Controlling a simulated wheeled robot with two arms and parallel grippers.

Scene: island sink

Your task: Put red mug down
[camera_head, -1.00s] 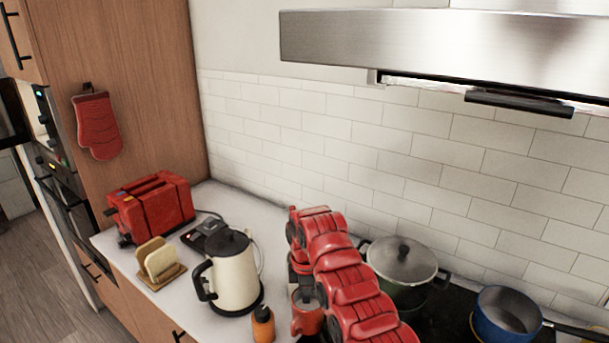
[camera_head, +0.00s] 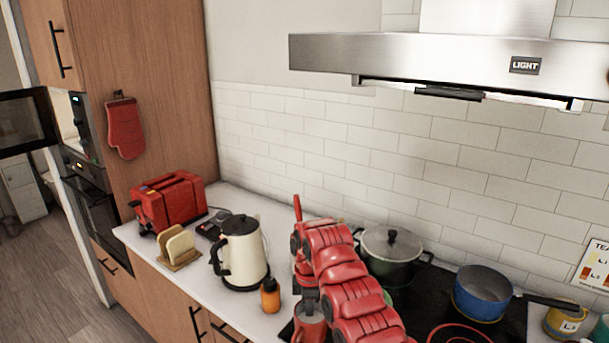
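The red mug (camera_head: 311,326) shows at the bottom middle of the head view, with a grey inside, cut by the bottom edge of the picture. My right arm reaches in from the bottom right. Its gripper (camera_head: 305,300) is at the mug's rim and appears shut on it; the mug stays with the arm between frames. The fingertips are mostly hidden by the arm. I cannot tell whether the mug touches the counter (camera_head: 262,322). My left gripper is not in view.
An orange bottle (camera_head: 270,297) and a cream kettle (camera_head: 245,258) stand left of the mug. Bread slices (camera_head: 177,247) and a red toaster (camera_head: 170,201) are farther left. A lidded pot (camera_head: 390,262) and blue saucepan (camera_head: 482,294) are right, by the black stove (camera_head: 450,322).

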